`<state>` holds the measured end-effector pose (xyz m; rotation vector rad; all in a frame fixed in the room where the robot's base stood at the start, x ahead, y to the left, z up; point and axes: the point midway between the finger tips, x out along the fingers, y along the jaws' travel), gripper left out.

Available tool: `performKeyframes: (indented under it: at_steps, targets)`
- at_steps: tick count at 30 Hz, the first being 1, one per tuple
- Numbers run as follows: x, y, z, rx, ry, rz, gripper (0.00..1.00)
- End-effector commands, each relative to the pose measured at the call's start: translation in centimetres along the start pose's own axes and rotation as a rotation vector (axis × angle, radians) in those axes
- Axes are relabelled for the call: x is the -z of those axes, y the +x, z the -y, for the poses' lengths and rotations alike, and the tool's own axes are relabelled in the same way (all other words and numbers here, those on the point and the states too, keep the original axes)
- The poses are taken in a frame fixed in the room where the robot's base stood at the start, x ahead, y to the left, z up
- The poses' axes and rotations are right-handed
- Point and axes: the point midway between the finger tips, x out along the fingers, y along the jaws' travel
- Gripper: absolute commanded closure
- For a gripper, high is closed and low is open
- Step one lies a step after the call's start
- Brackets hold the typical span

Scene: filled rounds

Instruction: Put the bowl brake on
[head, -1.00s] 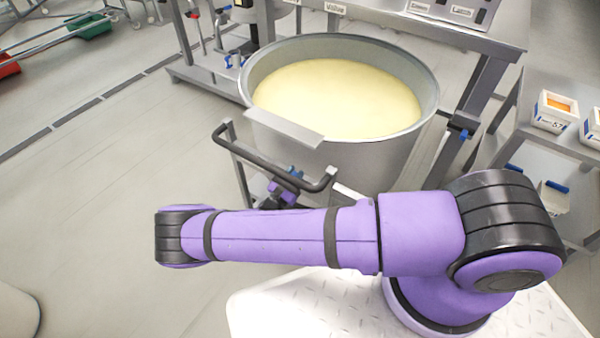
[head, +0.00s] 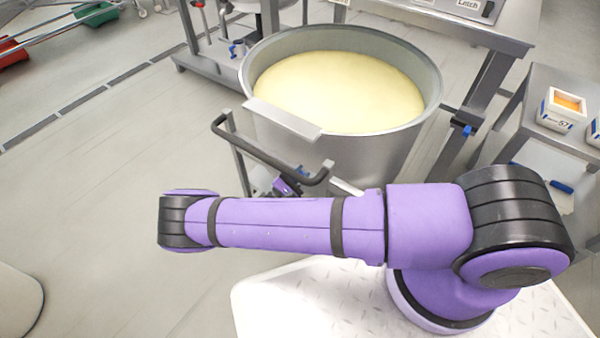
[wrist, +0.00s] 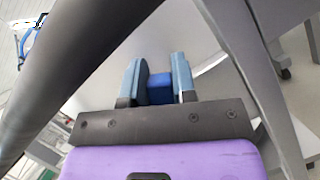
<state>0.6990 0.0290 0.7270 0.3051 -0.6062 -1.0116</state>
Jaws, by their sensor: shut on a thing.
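The large steel bowl (head: 370,152) is full of pale yellow dough (head: 335,92) and stands on a wheeled frame with a black push handle (head: 250,152). My gripper (wrist: 158,74) is shut on a small blue piece (wrist: 160,90), which shows between its two fingers in the wrist view. The piece looks like the tip of the brake lever, but most of it is hidden. In the head view my gripper (head: 284,187) is low behind the handle, partly covered by the handle and my arm.
A steel bench (head: 475,35) stands behind the bowl at the right. A lower table (head: 548,120) at the far right carries a white box with an orange top (head: 562,108). The handle bar (wrist: 70,70) passes close to my gripper in the wrist view.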

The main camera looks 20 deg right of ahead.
Motion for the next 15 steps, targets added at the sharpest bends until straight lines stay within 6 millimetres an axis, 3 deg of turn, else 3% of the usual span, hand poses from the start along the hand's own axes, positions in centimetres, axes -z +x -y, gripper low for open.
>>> performKeyframes:
  at_steps: [8, 9, 12, 15]
  targets:
    - [0.06, -0.01, 0.05, 0.000, -0.001, -0.002, 1.00]
    - [0.07, -0.01, 0.05, 0.000, -0.001, -0.002, 0.70]
    - [0.06, 0.00, 0.05, 0.000, -0.001, -0.002, 0.49]
    - [0.04, 0.01, 0.04, 0.000, -0.002, -0.001, 0.49]
